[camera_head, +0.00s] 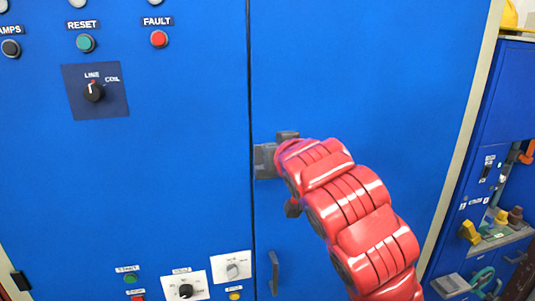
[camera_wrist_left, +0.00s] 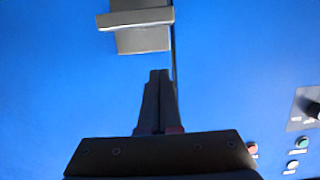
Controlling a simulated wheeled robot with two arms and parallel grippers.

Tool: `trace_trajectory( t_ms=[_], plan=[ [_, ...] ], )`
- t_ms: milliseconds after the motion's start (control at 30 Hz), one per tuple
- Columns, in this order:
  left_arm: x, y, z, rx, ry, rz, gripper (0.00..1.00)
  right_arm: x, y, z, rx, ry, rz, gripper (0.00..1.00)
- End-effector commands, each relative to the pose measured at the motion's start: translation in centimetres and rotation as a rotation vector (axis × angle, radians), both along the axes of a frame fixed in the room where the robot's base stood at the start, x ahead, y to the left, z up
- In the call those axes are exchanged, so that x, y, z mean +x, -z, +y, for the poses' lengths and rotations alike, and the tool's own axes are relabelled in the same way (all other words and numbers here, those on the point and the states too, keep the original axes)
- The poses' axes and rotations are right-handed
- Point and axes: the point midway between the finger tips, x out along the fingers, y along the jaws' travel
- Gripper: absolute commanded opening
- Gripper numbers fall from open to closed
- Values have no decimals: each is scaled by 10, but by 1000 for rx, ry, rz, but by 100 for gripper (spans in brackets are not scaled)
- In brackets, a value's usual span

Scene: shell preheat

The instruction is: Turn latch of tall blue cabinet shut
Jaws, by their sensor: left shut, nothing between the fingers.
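The tall blue cabinet (camera_head: 350,70) fills most of the head view. Its dark grey latch (camera_head: 264,160) sits beside the vertical door seam, partly hidden by my red arm. In the left wrist view the latch (camera_wrist_left: 143,40) shows a grey plate with a bar across it, lying crosswise to the seam. My left gripper (camera_wrist_left: 158,73) is shut and empty, its fingertips apart from the latch in the picture; I cannot tell whether there is contact. In the head view its fingers are largely hidden by the arm. My right gripper is not in view.
A LINE/COIL knob (camera_head: 94,92) and a red FAULT button (camera_head: 159,39) are on the left panel. A dark handle (camera_head: 273,272) is low by the seam. A bench with yellow parts (camera_head: 470,232) stands at the right. The upper right door is clear.

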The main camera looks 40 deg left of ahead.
Motion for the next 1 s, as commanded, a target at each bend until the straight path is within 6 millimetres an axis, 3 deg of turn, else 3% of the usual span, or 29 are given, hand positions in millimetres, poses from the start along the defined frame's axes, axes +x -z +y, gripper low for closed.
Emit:
trace_trajectory(
  t_ms=[33, 233, 400, 600, 1000],
  plan=[
    [6, -2, 10, 1, -6, 6, 0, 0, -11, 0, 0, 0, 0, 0],
    [31, 10, 40, 0, -4, 6, 0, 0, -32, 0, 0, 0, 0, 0],
    [31, 33, 35, 0, 0, 3, 0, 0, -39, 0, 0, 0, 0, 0],
    [30, 47, 35, 1, -1, 0, 0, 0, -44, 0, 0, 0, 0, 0],
    [30, 51, 35, 2, -1, -2, 0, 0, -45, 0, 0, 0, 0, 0]
  ],
)
